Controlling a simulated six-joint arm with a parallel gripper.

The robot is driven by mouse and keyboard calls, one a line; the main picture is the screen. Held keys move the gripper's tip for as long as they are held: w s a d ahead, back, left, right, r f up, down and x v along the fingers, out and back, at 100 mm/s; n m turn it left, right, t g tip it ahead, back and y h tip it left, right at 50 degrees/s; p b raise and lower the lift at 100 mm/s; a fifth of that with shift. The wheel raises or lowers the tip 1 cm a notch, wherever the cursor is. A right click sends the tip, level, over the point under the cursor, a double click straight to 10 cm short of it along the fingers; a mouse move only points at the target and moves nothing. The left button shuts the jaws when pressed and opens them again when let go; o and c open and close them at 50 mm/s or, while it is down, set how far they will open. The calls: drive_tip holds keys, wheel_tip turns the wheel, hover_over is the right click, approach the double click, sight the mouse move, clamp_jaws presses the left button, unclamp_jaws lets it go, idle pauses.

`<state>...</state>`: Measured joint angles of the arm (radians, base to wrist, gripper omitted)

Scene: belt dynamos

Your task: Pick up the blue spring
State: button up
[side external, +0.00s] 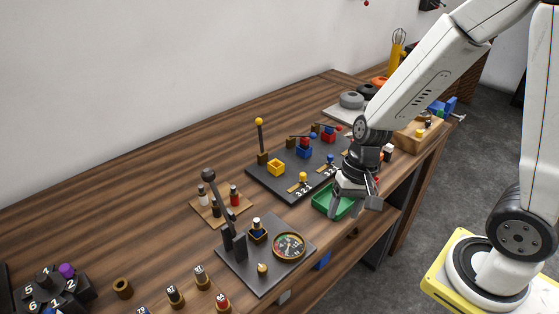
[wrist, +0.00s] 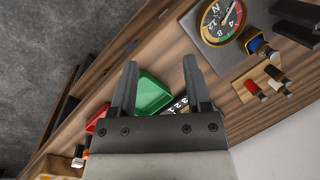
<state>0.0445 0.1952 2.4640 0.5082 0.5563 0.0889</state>
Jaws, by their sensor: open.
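I cannot make out a blue spring for sure in either view. My gripper (side external: 353,203) is above the front edge of the table, beside the green tray (side external: 325,202). In the wrist view my gripper (wrist: 160,68) has its fingers spread with nothing between them, and the green tray (wrist: 153,92) shows beyond them. The arm hides part of the table behind it.
A lever panel with a round gauge (side external: 289,246) stands to the left, near a small wooden rack (side external: 210,216). A red tray (wrist: 97,118) lies beside the green one. Bare wood extends at the back left.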

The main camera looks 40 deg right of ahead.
drive_tip(key=w+a+f+m+y, duration=0.1)
drive_tip(key=w+a+m+y, duration=0.3)
drive_tip(key=m, duration=0.3)
drive_tip(key=m+t+y, duration=0.4)
drive_tip(key=m, duration=0.4)
approach(258, 220)
drive_tip(key=shift+s+a+f, duration=0.2)
drive_tip(key=shift+a+f, duration=0.3)
drive_tip(key=shift+a, duration=0.05)
drive_tip(key=shift+s+a+f, duration=0.25)
drive_tip(key=shift+a+f, duration=0.2)
drive_tip(key=shift+a, duration=0.05)
drive_tip(key=shift+w+d+m+t, duration=0.1)
drive_tip(key=shift+w+m+t, duration=0.35)
drive_tip(key=shift+w, duration=0.25)
drive_tip(key=shift+x, duration=1.35)
drive_tip(key=shift+x, duration=2.6)
drive_tip(key=shift+s+r, duration=0.1)
drive_tip(key=shift+r, duration=0.05)
